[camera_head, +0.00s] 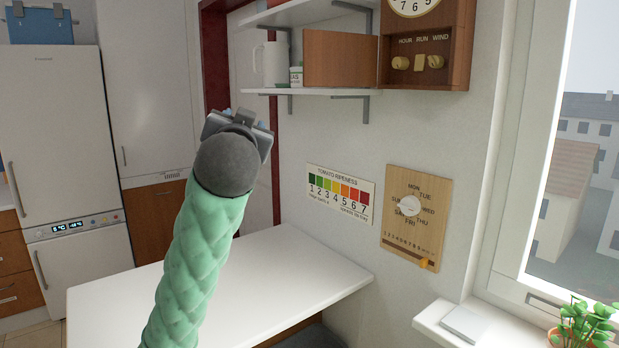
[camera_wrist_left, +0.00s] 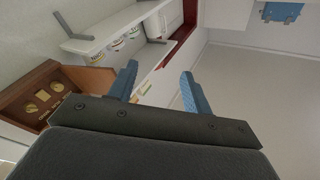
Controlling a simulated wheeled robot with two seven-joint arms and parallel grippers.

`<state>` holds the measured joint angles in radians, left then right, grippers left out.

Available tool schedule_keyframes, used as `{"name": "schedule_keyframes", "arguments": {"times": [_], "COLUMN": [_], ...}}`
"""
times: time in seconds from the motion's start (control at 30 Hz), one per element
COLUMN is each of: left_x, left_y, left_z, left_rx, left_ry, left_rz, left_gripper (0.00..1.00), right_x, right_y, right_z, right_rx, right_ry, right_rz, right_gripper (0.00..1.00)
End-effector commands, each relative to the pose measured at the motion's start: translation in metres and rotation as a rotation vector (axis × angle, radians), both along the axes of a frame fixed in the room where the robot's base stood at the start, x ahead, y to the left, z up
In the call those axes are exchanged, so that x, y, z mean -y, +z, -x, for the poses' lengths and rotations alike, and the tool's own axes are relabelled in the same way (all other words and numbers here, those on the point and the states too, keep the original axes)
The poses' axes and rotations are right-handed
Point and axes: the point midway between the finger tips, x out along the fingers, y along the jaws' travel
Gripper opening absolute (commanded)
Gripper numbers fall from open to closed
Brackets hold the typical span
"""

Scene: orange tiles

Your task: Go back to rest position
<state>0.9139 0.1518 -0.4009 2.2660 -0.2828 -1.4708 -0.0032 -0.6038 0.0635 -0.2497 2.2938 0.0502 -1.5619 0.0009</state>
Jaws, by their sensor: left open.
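My left arm (camera_head: 190,265), in a quilted green sleeve, rises from the bottom of the head view over the white table. My left gripper (camera_head: 246,118) is raised above the table and points away toward the shelves, mostly hidden behind its dark grey wrist. In the left wrist view the gripper (camera_wrist_left: 159,71) shows two blue fingers well apart, with nothing held between them. My right arm and gripper are not in view.
A white table (camera_head: 290,270) with a clear top lies below the arm. Wall shelves (camera_head: 345,92) hold a white jug (camera_head: 271,64) and a brown box (camera_head: 338,60). A wooden clock box (camera_head: 428,45) hangs right of them. A potted plant (camera_head: 580,325) stands by the window.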

Motion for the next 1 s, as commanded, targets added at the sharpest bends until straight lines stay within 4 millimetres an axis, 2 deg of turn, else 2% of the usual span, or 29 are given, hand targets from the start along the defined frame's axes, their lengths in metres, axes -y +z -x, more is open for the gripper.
{"name": "schedule_keyframes", "arguments": {"times": [0.03,0.1,0.4,0.7,1.0], "left_x": [0.0,0.001,0.003,0.005,0.002], "left_y": [-0.028,-0.062,-0.197,-0.315,-0.418], "left_z": [-0.003,-0.004,0.004,0.032,0.072], "left_rx": [-0.056,-0.127,-0.393,-0.594,-0.761], "left_ry": [-0.018,-0.042,-0.13,-0.196,-0.216], "left_rz": [0.014,0.031,0.089,0.148,0.206], "left_gripper": [0.5,0.5,0.5,0.5,0.5], "right_x": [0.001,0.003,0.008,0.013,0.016], "right_y": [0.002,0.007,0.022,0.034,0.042], "right_z": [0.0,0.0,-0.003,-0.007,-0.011], "right_rx": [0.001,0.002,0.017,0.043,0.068], "right_ry": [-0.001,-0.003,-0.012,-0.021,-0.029], "right_rz": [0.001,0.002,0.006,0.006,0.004], "right_gripper": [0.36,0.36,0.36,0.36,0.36]}}
